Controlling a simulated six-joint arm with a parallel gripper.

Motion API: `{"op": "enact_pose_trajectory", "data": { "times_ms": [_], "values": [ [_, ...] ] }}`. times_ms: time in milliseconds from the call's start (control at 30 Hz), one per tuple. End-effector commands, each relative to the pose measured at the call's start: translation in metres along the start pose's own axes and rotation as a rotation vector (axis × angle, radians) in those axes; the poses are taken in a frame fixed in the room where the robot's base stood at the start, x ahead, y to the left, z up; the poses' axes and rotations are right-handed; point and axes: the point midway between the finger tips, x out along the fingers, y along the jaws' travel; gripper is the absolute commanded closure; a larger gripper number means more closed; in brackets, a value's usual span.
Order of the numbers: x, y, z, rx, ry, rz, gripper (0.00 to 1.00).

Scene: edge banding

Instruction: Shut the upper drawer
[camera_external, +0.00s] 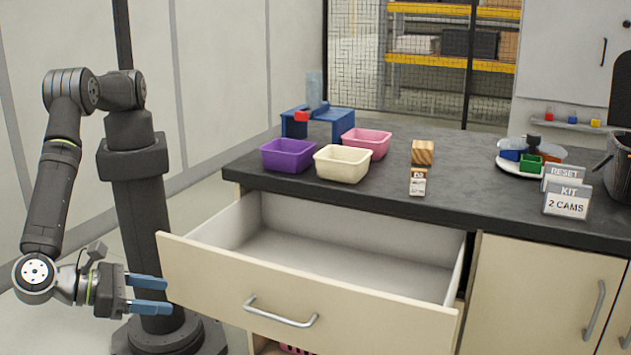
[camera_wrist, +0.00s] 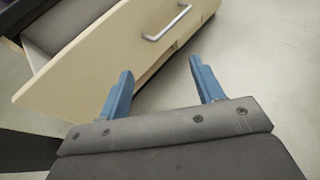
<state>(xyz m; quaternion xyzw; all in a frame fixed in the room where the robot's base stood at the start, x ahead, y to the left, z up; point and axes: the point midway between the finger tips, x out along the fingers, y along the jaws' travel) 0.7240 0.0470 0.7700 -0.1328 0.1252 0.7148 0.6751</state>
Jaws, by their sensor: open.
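The upper drawer (camera_external: 305,295) is pulled far out of the counter and looks empty inside. Its cream front has a silver bar handle (camera_external: 280,314). In the wrist view the drawer front (camera_wrist: 105,60) runs diagonally across the upper left, with the handle (camera_wrist: 167,24) near the top. My gripper (camera_external: 152,295) is open and empty, to the left of the drawer front's left end in the external view. Its blue fingers (camera_wrist: 163,88) point toward the drawer front in the wrist view. I cannot tell whether a finger touches the front.
The dark countertop (camera_external: 480,205) holds purple (camera_external: 288,153), cream (camera_external: 342,163) and pink (camera_external: 366,142) bins, a wooden block (camera_external: 422,152) and signs (camera_external: 566,200). A closed cabinet door (camera_external: 540,290) stands right of the drawer. Something pink (camera_external: 294,349) shows below the drawer. Floor beside my gripper is clear.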

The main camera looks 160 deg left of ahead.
Motion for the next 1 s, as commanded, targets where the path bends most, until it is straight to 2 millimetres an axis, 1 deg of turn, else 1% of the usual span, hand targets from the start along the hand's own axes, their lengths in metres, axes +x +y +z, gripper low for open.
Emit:
{"op": "enact_pose_trajectory", "data": {
  "times_ms": [33,100,167,200,267,300,467,667,1000],
  "values": [
    [0.000,0.000,0.000,-0.002,0.001,0.000,0.49],
    [0.000,0.001,0.001,-0.022,0.006,0.000,0.63],
    [0.000,0.002,0.002,-0.065,0.016,0.001,0.75],
    [0.000,0.003,0.002,-0.109,0.027,0.002,0.82],
    [-0.001,0.006,0.003,-0.195,0.049,0.005,0.94],
    [-0.001,0.008,0.004,-0.266,0.066,0.009,1.00],
    [-0.002,0.020,0.007,-0.583,0.141,0.046,1.00],
    [-0.005,0.038,0.010,-0.989,0.220,0.131,1.00],
    [-0.014,0.075,0.016,-1.679,0.287,0.367,1.00]
  ]
}}
